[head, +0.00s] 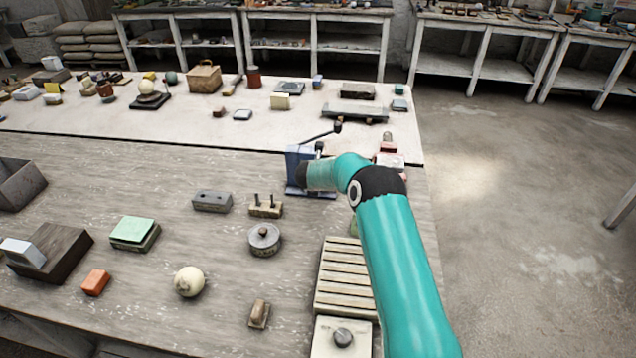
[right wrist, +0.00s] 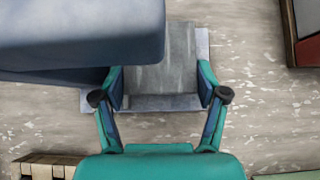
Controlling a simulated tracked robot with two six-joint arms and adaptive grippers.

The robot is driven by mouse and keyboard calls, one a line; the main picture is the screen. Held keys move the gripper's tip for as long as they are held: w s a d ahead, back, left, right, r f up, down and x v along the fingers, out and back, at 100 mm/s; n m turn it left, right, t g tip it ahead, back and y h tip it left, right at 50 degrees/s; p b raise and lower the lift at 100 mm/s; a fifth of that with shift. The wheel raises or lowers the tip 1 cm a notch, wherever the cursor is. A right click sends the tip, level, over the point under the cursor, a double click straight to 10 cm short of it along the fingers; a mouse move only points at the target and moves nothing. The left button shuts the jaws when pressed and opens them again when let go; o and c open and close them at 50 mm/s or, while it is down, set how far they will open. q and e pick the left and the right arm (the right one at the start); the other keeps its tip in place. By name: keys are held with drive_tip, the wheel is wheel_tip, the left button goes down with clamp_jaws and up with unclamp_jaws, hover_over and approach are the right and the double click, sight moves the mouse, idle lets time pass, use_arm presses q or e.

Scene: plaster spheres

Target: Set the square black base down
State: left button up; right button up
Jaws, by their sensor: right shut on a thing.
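My right gripper (right wrist: 161,84) is shut on a grey flat-faced piece (right wrist: 168,48), which shows between its two fingers in the right wrist view. A paler grey plate (right wrist: 165,103) lies beneath it; I cannot tell whether the two touch. In the head view my right arm reaches a blue-grey device with a lever (head: 294,158), and its fingers are hidden. The device's body (right wrist: 80,30) fills the upper left of the wrist view. A square black base (head: 150,103) lies on the far pale table under a cream ball; I cannot tell whether the held piece is a black base. My left gripper is not in view.
On the near table are a round grey tin (head: 264,240), a cream ball (head: 189,281), a grey two-holed block (head: 212,201), a slatted rack (head: 342,272) and an orange block (head: 95,282). Bare tabletop lies between them. The table's right edge runs near my arm.

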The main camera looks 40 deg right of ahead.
drive_tip(key=o, duration=1.7)
drive_tip(key=shift+f, duration=0.15)
drive_tip(key=shift+o, duration=0.2)
drive_tip(key=shift+s, duration=0.1)
drive_tip(key=shift+a+r, duration=0.1)
drive_tip(key=shift+r, duration=0.2)
drive_tip(key=b+v, duration=0.2)
drive_tip(key=v, duration=0.9)
drive_tip(key=shift+s+a+r, duration=0.2)
drive_tip(key=shift+s+r, duration=0.05)
